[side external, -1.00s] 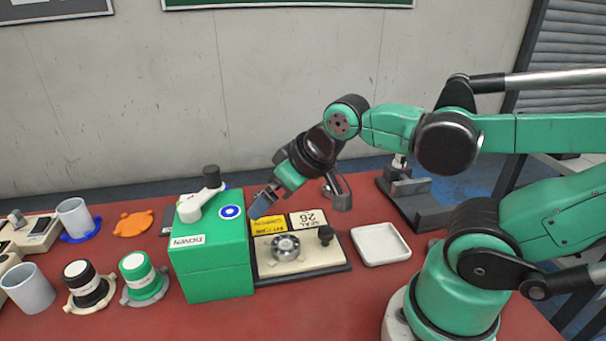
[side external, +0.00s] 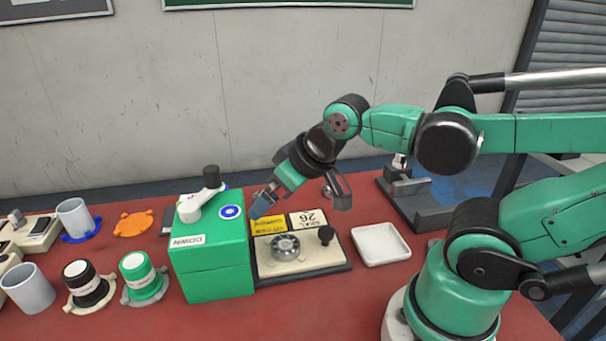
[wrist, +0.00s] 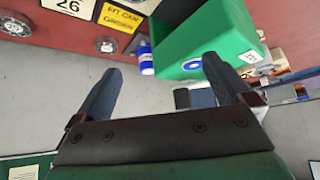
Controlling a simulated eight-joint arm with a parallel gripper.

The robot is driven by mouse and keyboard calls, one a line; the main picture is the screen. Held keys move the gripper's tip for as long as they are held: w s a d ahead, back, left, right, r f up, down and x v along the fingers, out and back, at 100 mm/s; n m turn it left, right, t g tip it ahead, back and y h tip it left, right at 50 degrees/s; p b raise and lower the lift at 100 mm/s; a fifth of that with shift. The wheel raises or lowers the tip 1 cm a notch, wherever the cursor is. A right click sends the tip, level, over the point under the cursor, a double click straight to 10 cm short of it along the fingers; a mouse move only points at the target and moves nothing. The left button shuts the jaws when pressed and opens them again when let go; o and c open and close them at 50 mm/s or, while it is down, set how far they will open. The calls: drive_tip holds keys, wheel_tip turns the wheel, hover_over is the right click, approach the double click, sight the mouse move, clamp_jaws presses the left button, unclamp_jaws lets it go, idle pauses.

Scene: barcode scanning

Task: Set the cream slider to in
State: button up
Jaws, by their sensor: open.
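Cream boxes stand at the left edge of the side view; one cream box (side external: 35,234) carries a small grey knob. A cream panel (side external: 305,262) right of the green box has a metal dial (side external: 286,247) and a black knob (side external: 326,235). I cannot tell which of these, if any, is the cream slider, and no "in" mark is readable. My gripper (side external: 262,204) is above the back of the panel, beside the green box (side external: 212,262). In the wrist view its blue-grey fingers are apart and empty (wrist: 162,66).
The green box has a cream crank (side external: 202,204) and a "DOWN" label. A white tray (side external: 380,244) lies right of the panel. Green (side external: 143,278) and black (side external: 88,285) capped pots, a grey cup (side external: 28,288) and an orange disc (side external: 134,222) are left. The red table's front is clear.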

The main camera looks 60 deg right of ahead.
drive_tip(key=c, duration=0.3)
drive_tip(key=shift+s+d+f+m+g, duration=0.1)
drive_tip(key=shift+d+f+m+g, duration=0.2)
drive_tip(key=shift+m, duration=0.4)
drive_tip(key=shift+c, duration=0.6)
drive_tip(key=m+g, duration=0.6)
drive_tip(key=m, duration=0.8)
hover_over(326, 230)
drive_tip(key=f, duration=0.3)
drive_tip(key=shift+w+a, duration=0.3)
drive_tip(key=shift+w, duration=0.1)
drive_tip(key=m, duration=0.2)
drive_tip(key=shift+s+d+f+m+g, duration=0.3)
drive_tip(key=shift+s+f, duration=0.05)
drive_tip(key=shift+s, duration=0.05)
drive_tip(key=shift+f, duration=2.7)
